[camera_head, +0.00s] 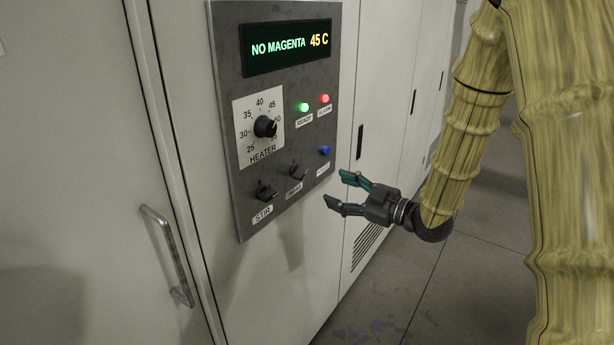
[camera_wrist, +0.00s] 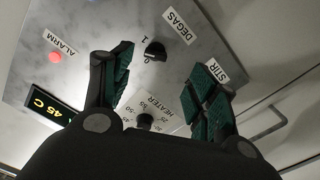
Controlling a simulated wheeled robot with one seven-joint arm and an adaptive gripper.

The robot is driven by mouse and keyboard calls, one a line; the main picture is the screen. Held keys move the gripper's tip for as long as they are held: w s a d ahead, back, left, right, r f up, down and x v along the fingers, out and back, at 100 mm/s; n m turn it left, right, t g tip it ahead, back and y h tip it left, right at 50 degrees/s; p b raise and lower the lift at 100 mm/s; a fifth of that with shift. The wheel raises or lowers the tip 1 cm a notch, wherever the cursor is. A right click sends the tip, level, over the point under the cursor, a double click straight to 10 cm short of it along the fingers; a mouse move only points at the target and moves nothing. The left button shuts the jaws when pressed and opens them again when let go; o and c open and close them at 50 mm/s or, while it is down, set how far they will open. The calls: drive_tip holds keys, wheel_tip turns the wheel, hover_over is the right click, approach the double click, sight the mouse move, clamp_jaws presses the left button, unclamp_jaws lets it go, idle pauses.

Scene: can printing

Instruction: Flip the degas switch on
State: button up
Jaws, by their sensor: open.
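The degas switch (camera_head: 297,172) is a small black rotary switch low on the grey control panel (camera_head: 222,100), above its DEGAS label. In the wrist view the degas switch (camera_wrist: 155,51) shows between and beyond my fingertips, with marks 1 and 0 beside it. Its handle appears turned towards the 0 side, but this is hard to tell. My gripper (camera_head: 338,190) is open and empty, to the right of and slightly below the switch in the head view. In the wrist view my gripper (camera_wrist: 169,58) has its green-padded fingers spread, apart from the panel.
The stir switch (camera_head: 265,190) sits left of the degas switch, and a blue button (camera_head: 325,151) right of it. Above are the heater knob (camera_head: 265,127), a lit green lamp (camera_head: 304,107), a red lamp (camera_head: 325,98) and the display (camera_head: 287,46). A door handle (camera_head: 168,255) projects lower left.

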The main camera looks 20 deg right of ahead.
sight(305, 174)
drive_tip(key=p+x, duration=0.1)
drive_tip(key=x, duration=0.2)
drive_tip(key=r+p+x, duration=0.1)
drive_tip(key=x, duration=0.3)
drive_tip(key=p+x, duration=0.1)
drive_tip(key=x, duration=0.3)
drive_tip(key=shift+r+p, duration=0.2)
drive_tip(key=shift+p, duration=0.15)
drive_tip(key=shift+s, duration=0.1)
drive_tip(key=shift+c, duration=0.2)
drive_tip(key=c, duration=1)
